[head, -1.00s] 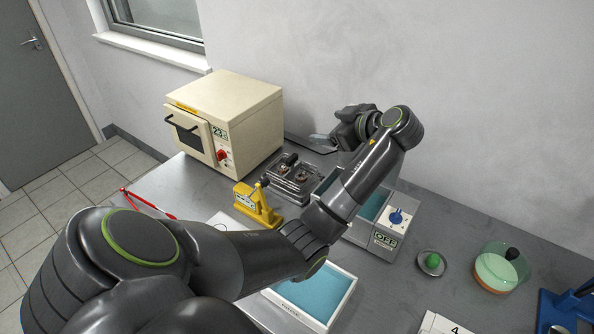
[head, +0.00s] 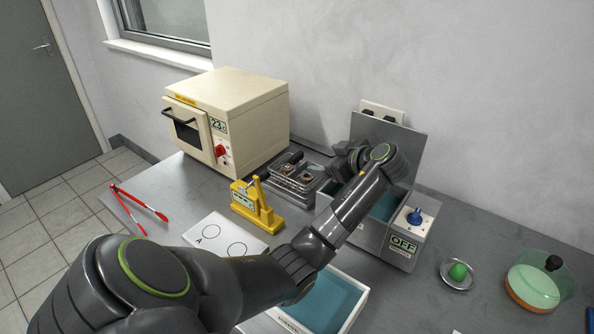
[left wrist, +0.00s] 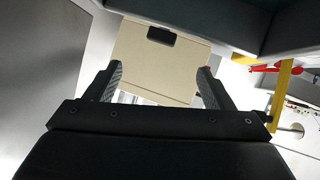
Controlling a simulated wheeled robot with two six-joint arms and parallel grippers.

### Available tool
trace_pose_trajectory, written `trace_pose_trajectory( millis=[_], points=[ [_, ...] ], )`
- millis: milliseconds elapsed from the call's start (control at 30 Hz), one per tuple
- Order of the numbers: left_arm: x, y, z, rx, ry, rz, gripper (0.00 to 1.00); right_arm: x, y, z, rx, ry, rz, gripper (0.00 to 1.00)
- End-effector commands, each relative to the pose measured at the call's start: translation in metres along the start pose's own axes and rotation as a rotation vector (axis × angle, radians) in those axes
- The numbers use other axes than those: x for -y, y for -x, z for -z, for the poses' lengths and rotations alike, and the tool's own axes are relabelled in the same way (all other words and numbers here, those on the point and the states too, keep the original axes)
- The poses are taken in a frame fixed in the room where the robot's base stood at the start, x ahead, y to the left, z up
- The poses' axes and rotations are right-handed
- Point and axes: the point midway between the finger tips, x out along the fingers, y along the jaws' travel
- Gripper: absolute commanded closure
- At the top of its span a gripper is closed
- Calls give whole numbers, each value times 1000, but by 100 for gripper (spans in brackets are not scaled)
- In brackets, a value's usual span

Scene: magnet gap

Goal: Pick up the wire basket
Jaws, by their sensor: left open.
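What looks like the wire basket (head: 297,180), a low dark wire-sided holder with small brownish round parts in it, sits on the grey table between the oven and the bath. My left gripper (head: 338,160) is open and empty, just right of the basket and above the open bath, apart from the basket as far as I can see. Its fingertips are partly hidden by my wrist in the head view. In the left wrist view the two fingers (left wrist: 158,78) are spread, with the cream oven beyond them. My right gripper is not in view.
The bath (head: 398,242), marked OFF, has its lid (head: 400,140) raised. The cream oven (head: 235,110), a yellow press (head: 255,207), a marked card (head: 208,236), red tongs (head: 135,203) and a white-rimmed blue tray (head: 352,308) stand nearby. A green knob in a dish (head: 457,274) is right.

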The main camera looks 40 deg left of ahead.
Motion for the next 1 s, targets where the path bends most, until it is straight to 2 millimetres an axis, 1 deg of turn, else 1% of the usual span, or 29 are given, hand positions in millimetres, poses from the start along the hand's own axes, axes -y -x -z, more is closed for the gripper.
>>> trace_pose_trajectory(
  millis=[33, 100, 200, 300, 467, 567, 733, 900, 1000],
  points=[
    [0, -12, 4, -5, -4, 3, 24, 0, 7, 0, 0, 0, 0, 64],
    [0, -27, 4, -4, -4, 4, 24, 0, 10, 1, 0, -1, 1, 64],
    [0, -46, 3, -2, -2, 3, 24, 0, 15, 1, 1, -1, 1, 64],
    [0, -61, 2, -1, -2, 2, 24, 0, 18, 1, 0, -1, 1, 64],
    [0, -71, 0, -1, -1, 1, 24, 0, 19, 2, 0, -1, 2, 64],
    [1, -79, 2, 0, -2, 1, 24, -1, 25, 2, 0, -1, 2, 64],
    [4, -103, 3, -1, -2, 3, 24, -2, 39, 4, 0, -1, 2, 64],
    [3, -120, 0, -1, -1, 0, 24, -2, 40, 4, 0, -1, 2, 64],
    [4, -123, -1, 0, 0, -1, 24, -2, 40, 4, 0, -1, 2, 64]
  ],
)
